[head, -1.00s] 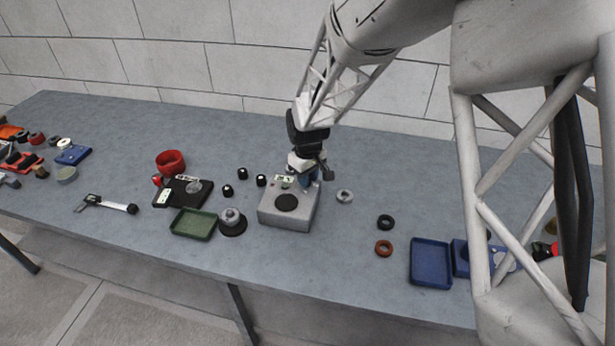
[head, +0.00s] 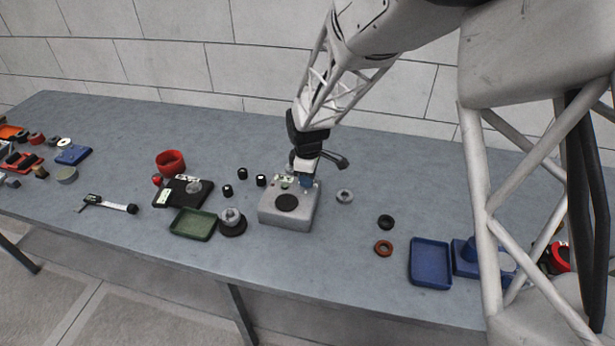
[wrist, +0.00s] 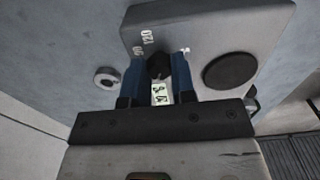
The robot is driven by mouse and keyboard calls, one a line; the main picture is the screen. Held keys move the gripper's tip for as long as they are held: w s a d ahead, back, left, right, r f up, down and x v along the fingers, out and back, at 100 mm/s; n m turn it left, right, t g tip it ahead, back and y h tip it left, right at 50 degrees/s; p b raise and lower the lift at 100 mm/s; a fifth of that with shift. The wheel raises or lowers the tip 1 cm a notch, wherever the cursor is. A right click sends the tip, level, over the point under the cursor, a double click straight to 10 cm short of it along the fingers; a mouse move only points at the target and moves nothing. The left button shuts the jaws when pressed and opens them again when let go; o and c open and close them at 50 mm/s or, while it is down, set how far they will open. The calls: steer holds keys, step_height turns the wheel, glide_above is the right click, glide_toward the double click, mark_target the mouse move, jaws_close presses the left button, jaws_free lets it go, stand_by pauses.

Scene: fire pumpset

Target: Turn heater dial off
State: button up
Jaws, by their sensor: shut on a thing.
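The heater (head: 290,211) is a light grey box with a round black plate (head: 287,202) on top, on the table left of the big arm column. It also shows in the wrist view (wrist: 205,25), with white scale numbers beside the dial. The dial (wrist: 158,66) is a dark knob at the heater's edge, partly hidden between the fingers. My gripper (wrist: 158,72) has blue fingers, shut on the dial from both sides. In the head view my gripper (head: 305,181) is over the heater's back right corner, and the dial is hidden there.
A grey ring-shaped part (head: 344,196) lies just right of the heater. Small black-and-white knobs (head: 261,180) and a grey round part on a black base (head: 232,222) stand to its left. A green tray (head: 193,224) is farther left. The table in front of the heater is clear.

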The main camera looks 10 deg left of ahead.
steer(key=o, duration=0.9)
steer(key=shift+r, duration=0.1)
steer(key=shift+r, duration=3.85)
